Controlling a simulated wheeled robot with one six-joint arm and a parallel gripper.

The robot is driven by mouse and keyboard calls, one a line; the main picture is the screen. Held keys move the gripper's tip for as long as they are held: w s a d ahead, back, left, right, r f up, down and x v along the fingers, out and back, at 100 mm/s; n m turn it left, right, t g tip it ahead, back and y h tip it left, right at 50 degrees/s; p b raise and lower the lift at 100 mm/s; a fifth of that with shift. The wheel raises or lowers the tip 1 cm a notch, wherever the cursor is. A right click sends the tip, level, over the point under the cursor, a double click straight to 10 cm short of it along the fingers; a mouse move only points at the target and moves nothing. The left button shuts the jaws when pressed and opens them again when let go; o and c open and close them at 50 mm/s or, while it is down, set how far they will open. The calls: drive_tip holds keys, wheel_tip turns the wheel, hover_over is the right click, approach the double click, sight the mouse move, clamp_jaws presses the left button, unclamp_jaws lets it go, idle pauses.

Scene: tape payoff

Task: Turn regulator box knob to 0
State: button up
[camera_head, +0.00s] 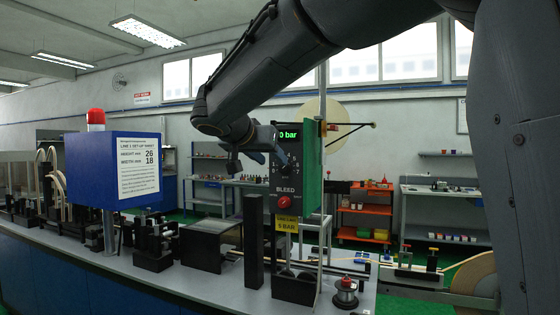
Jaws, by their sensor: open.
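The regulator box (298,142) is a dark grey panel with a green side, standing upright on the bench. A green-lit display (288,135) at its top reads "0 bar", its left end partly covered by my arm. Below it is the dark knob (283,158) with small numbers around it; its exact pointer angle is too small to tell. My gripper (251,153) is open, in front of and just left of the knob. I cannot tell whether it touches the knob.
A red button (284,202) marked BLEED sits below the knob, with a yellow tag (286,223) beneath. A dark post (253,240) stands left of the box.

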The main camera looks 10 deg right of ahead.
sight(282, 168)
drive_tip(key=p+x, duration=0.3)
drive_tip(key=x, duration=0.4)
drive_tip(key=shift+w+d, duration=0.2)
drive_tip(key=shift+w, duration=0.1)
drive_tip(key=c, duration=1.1)
